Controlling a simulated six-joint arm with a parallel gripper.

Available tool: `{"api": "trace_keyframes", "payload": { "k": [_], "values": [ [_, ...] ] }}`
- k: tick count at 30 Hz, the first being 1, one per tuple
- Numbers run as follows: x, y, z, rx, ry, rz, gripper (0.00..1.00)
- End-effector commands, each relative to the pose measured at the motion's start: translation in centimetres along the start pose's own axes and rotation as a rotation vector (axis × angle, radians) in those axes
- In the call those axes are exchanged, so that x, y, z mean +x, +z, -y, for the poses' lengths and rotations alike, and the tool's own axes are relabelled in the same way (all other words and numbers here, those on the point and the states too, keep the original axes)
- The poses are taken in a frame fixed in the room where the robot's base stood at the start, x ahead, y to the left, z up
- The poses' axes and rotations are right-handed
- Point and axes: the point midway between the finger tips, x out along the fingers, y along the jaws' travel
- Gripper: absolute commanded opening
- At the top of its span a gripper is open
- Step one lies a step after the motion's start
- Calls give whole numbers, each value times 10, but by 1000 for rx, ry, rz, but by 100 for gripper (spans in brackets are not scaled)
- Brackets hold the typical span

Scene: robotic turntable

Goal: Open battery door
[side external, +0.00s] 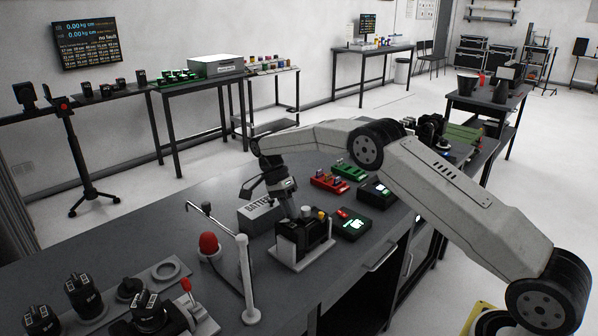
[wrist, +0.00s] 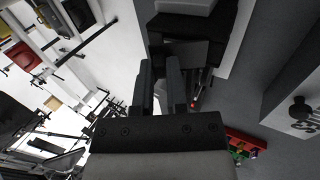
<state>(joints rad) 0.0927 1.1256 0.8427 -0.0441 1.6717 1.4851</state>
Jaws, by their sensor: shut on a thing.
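A black device (side external: 318,229) with a yellow button on top stands on a white base plate (side external: 290,256) on the grey workbench. My gripper (side external: 291,214) points down at its left part. In the wrist view my gripper's (wrist: 162,64) two fingers are close together at the near side of the dark device (wrist: 180,24). They are shut on a dark part there, the battery door, most of which the fingers hide. How far the door stands open cannot be told.
A grey box (side external: 259,216) lettered "BATTER..." stands left of the device.

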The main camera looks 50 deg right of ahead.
Motion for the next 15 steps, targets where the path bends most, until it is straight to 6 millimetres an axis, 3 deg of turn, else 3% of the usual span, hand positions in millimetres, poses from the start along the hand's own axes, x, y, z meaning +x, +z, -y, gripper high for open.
{"api": "trace_keyframes", "payload": {
  "k": [15],
  "values": [
    [-3, -1, 1, 1, 47, -2, 0]
  ]
}}
